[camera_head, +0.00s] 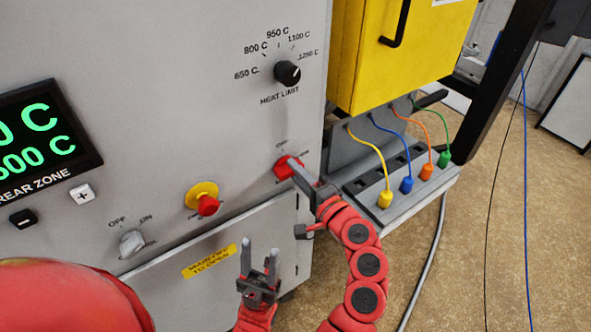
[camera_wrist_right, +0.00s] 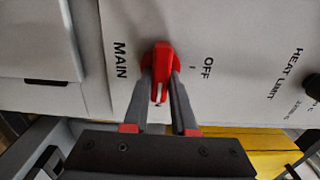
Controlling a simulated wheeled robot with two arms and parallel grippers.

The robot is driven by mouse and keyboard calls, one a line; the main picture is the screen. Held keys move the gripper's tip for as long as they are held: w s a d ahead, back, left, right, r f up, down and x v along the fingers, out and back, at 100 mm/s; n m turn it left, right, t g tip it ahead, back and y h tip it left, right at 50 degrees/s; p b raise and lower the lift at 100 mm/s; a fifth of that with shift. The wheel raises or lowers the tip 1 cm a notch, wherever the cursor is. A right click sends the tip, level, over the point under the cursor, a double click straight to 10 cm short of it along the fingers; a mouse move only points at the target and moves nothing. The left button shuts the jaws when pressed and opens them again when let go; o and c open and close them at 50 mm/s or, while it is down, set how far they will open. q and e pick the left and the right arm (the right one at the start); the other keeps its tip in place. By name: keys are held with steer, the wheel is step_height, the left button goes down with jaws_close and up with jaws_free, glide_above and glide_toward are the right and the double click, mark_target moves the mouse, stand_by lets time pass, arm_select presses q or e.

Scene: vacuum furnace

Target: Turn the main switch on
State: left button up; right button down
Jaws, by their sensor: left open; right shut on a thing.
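The red main switch (camera_head: 284,167) is on the grey furnace panel, below the heat limit knob. My right gripper (camera_head: 297,166) reaches it from the right and is shut on it. In the right wrist view the red switch handle (camera_wrist_right: 161,72) sits between the two fingers of my right gripper (camera_wrist_right: 163,95). The labels MAIN and OFF show on either side of it; the label below it is mostly hidden by the fingers and handle. The handle points away from OFF's side, toward the gripper. My left gripper (camera_head: 259,262) is open and empty, in front of the lower panel.
The black heat limit knob (camera_head: 287,73) is above the switch. A red button on a yellow base (camera_head: 205,200) and a grey off/on knob (camera_head: 132,243) are to the left. A ledge with coloured plugs (camera_head: 406,187) is close on the right, below a yellow box (camera_head: 390,50).

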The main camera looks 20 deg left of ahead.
stand_by(0.4)
steer(key=c, duration=0.7)
jaws_free()
steer(key=p+v, duration=0.5)
steer(key=v, duration=1.2)
steer(key=shift+s+d+f, duration=0.1)
steer(key=shift+s+d, duration=0.05)
steer(key=shift+d, duration=0.05)
